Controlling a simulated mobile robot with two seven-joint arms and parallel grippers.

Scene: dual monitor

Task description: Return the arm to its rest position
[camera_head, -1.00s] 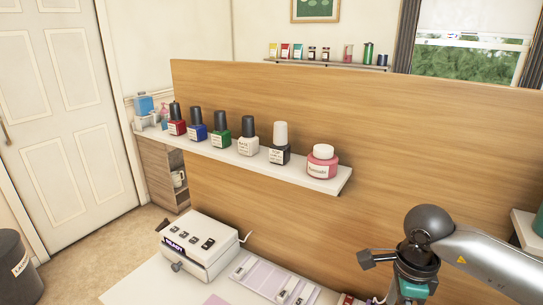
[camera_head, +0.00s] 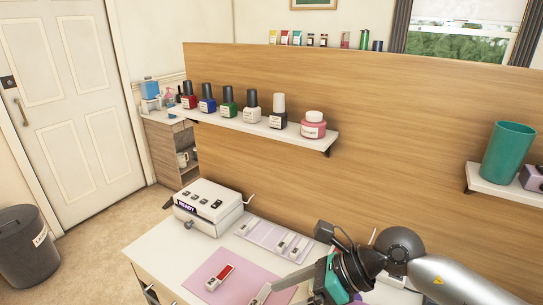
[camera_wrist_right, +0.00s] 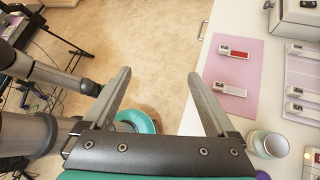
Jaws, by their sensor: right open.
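My right arm comes in from the lower right of the head view. Its gripper, with a teal band, hangs low over the white desk (camera_head: 160,250) near the pink mat (camera_head: 200,288). In the right wrist view the two grey fingers of my right gripper (camera_wrist_right: 158,76) are spread wide with nothing between them. Carpet shows beyond them, and the mat lies to their right. A red-marked stick (camera_wrist_right: 234,52) and a grey stick (camera_wrist_right: 230,89) lie on the mat, apart from the fingers. My left gripper is in neither view.
A white READY box (camera_head: 208,208) and a tray with small sticks (camera_head: 262,235) stand at the desk's back, before a wooden panel (camera_head: 400,130). Bottles line a shelf (camera_head: 240,130). A green cup (camera_head: 507,152) stands on the right shelf. Open floor lies left.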

